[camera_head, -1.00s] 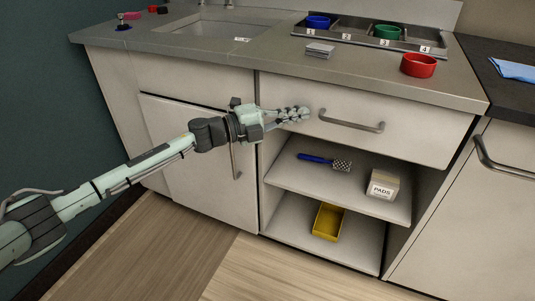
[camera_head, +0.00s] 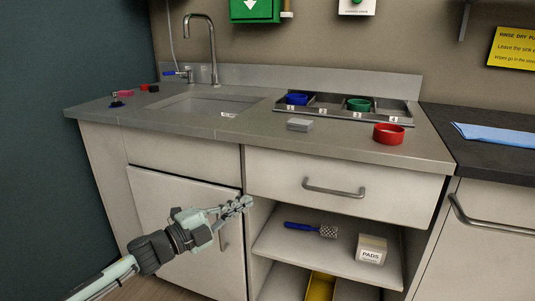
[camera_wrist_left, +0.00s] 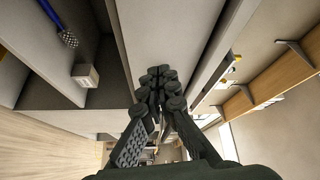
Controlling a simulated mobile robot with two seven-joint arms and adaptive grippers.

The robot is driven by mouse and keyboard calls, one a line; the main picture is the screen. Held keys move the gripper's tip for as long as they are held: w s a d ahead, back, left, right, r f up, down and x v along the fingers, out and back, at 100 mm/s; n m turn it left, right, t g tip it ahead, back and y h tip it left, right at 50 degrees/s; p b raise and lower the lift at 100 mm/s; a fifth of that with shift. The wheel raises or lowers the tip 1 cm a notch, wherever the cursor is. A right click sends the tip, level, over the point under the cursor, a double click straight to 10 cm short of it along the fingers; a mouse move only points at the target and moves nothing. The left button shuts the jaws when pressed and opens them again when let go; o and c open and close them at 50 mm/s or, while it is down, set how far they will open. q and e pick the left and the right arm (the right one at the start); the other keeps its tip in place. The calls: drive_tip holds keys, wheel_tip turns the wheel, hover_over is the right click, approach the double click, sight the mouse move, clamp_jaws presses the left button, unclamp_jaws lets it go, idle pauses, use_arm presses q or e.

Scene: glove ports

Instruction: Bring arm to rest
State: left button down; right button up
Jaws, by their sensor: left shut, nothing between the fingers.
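My left gripper (camera_head: 240,204) is in front of the cabinet, at the left of the open shelf bay and below the left end of the drawer (camera_head: 340,185). Its fingers are together with nothing between them. In the left wrist view the shut fingers (camera_wrist_left: 160,80) point along the cabinet front, with the shelves to their left in the picture. The drawer is shut, and the fingers look apart from its handle (camera_head: 335,190). My right gripper is in neither view.
The counter holds a sink (camera_head: 205,105), a sectioned tray (camera_head: 330,113) with blue and green rings, a red ring (camera_head: 389,134) and a grey stack (camera_head: 300,125). A blue brush (camera_head: 310,229) and a PADS box (camera_head: 371,248) sit on the upper shelf. A yellow bin (camera_head: 320,287) is below.

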use_arm(q)
drive_tip(key=s+a+f+n+y, duration=0.4)
drive_tip(key=a+f+n+y, duration=0.15)
drive_tip(key=f+n, duration=0.3)
drive_tip(key=s+a+f+n+y, duration=0.45)
drive_tip(key=f+n+y, duration=0.3)
drive_tip(key=f, duration=0.25)
drive_tip(key=s+a+f+n+g, duration=0.2)
drive_tip(key=s+f+g, duration=0.1)
drive_tip(key=s, duration=0.5)
drive_tip(key=s+a+f+n+g+y, duration=0.1)
drive_tip(key=s+a+f+n+g, duration=0.1)
drive_tip(key=s+f, duration=0.4)
drive_tip(key=s+a+f+n+g+y, duration=0.1)
drive_tip(key=s+a+f+n+g, duration=0.2)
drive_tip(key=s, duration=0.8)
wheel_tip(320, 180, down, 2)
drive_tip(key=shift+s+a+g+p, duration=0.2)
drive_tip(key=shift+a+g+p, duration=0.15)
drive_tip(key=shift+a+g, duration=0.4)
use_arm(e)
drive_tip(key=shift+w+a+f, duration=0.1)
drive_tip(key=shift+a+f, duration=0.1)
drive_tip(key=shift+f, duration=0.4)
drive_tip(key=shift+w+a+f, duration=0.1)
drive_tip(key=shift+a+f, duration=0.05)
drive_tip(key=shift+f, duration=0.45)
